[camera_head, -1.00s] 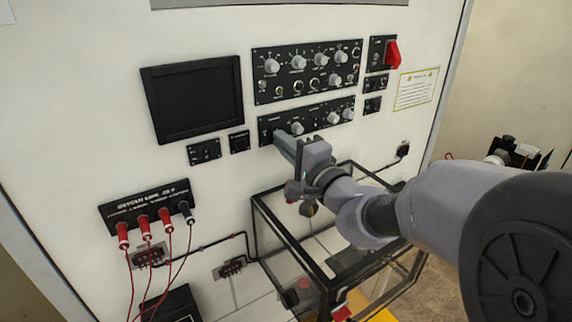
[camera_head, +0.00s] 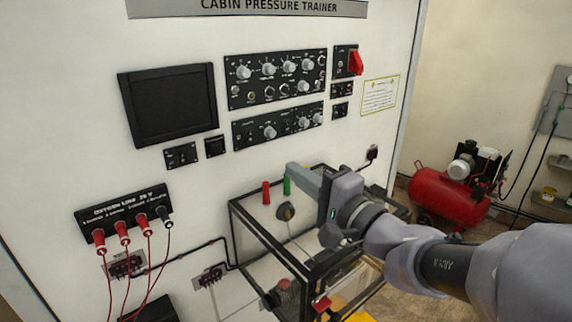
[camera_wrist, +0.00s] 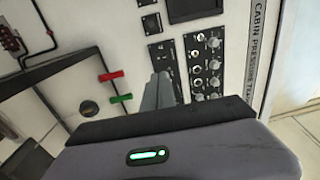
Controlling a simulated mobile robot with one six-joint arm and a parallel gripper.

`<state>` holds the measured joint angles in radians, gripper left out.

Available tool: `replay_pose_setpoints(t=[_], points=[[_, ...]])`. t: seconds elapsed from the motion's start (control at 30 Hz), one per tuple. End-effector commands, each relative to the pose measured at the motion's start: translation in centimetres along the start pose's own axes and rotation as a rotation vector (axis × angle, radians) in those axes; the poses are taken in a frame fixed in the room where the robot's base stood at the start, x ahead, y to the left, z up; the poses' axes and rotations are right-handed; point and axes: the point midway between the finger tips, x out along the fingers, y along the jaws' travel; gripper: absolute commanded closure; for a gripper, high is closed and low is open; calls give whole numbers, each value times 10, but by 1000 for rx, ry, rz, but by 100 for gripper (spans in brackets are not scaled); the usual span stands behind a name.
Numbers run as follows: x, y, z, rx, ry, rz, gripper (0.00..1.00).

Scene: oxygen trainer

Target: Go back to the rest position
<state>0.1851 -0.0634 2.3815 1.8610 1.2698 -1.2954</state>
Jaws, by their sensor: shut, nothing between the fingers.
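My gripper (camera_head: 290,170) is in front of the white trainer panel (camera_head: 70,110), above the black-framed clear box (camera_head: 240,210). Its fingers are together with nothing between them, and they point left toward the panel. In the wrist view my gripper (camera_wrist: 160,82) shows shut against the panel, beside the black knob modules (camera_wrist: 205,65). In the head view a red piece (camera_head: 266,192) and a green piece (camera_head: 287,185) stand on the panel just left of the fingers. I cannot tell the exact gap between the fingers and the panel.
A dark screen (camera_head: 168,103) and a red switch (camera_head: 355,63) are on the panel. Red plugs with cables (camera_head: 122,233) hang at lower left. A red compressor (camera_head: 447,195) stands on the floor at right. Open floor shows between it and the box.

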Motion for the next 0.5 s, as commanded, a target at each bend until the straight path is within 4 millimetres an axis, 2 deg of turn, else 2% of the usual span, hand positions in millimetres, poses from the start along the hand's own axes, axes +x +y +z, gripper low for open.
replay_pose_setpoints(t=[0.33,0.37,0.43,0.47,0.5], points=[[-2,3,4,-1,-11,6,100],[-3,7,10,-3,-29,16,100],[-11,29,41,-18,-119,76,100],[-18,45,60,-28,-173,120,100],[-31,71,88,-50,-251,198,100]])
